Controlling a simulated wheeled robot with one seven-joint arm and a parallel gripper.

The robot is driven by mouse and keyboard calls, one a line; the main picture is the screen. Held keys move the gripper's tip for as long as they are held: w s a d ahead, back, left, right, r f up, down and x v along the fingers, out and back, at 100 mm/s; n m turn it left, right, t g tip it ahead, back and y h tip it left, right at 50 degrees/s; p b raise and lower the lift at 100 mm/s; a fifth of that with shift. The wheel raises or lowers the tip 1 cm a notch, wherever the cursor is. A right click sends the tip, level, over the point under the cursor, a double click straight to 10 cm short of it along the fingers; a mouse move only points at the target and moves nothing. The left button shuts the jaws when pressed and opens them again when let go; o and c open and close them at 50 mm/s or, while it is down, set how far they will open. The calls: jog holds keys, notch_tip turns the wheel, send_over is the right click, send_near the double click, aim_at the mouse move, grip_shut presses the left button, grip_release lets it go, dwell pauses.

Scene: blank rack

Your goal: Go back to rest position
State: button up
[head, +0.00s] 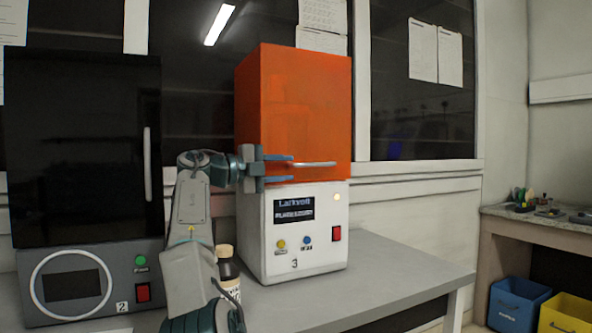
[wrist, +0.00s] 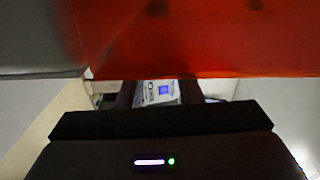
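My gripper (head: 291,169) is in front of the orange door (head: 310,110) of the unit marked 3. Its two blue fingers are spread one above the other, with a clear gap between them. The left end of the door's silver handle (head: 318,164) appears close to the fingertips; I cannot tell whether they touch. The door looks closed. In the wrist view the orange surface (wrist: 200,40) fills the upper part, and two dark fingers stand apart (wrist: 158,95) with nothing gripped between them.
A black-doored unit marked 2 (head: 75,150) stands at the left. Blue (head: 517,303) and yellow (head: 566,314) bins are under a bench at right. The table right of unit 3 is clear.

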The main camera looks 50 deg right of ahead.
jog(key=shift+v, duration=1.15)
